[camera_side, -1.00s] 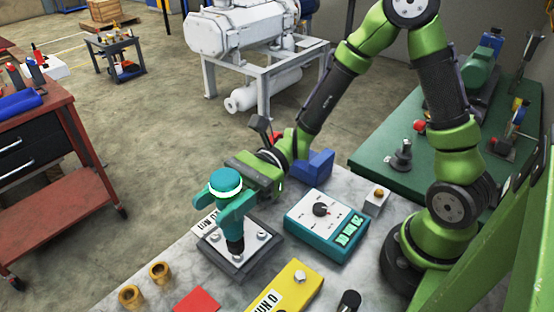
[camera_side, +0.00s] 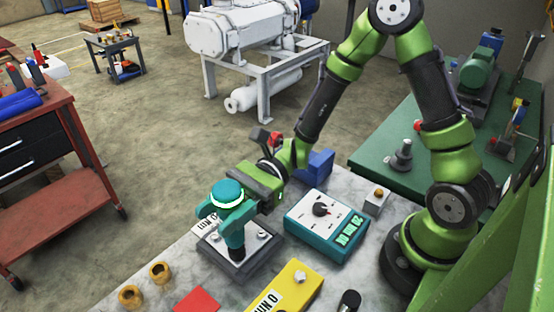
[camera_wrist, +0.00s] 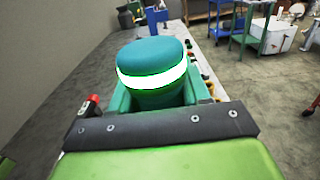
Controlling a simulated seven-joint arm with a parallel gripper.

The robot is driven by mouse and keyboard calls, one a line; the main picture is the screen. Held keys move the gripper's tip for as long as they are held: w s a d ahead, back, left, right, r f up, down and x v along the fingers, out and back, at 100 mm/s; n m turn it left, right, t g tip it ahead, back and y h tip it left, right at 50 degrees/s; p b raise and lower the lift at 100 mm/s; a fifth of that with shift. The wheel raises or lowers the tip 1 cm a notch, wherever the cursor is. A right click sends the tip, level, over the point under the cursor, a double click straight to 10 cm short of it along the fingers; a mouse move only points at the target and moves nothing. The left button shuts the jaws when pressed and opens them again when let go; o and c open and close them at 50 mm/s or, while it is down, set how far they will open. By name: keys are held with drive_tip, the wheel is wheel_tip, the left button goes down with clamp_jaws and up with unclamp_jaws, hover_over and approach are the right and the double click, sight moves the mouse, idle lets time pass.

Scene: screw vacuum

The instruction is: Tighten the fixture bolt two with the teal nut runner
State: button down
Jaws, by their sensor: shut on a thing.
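The teal nut runner (camera_side: 228,205) stands upright with its dark nose down on the grey fixture plate (camera_side: 262,262). A lit white-green ring circles its top. My gripper (camera_side: 243,192) is shut on its body from the right. In the wrist view the nut runner's round teal head and lit ring (camera_wrist: 152,75) rise between my jaws. A few bolt heads (camera_side: 263,234) show on the plate. The nose hides the bolt beneath it, and I cannot read which number it is.
A teal controller box (camera_side: 326,222) with a dial and lit green display stands right of the plate. In front are a yellow block (camera_side: 285,290), a red pad (camera_side: 198,301) and two brass sockets (camera_side: 160,272). A blue block (camera_side: 317,165) is behind.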

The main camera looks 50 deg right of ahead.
sight(216, 201)
drive_tip(key=shift+f, duration=0.8)
idle(3.4)
drive_tip(key=shift+r, duration=0.1)
idle(0.5)
drive_tip(key=shift+r, duration=2.5)
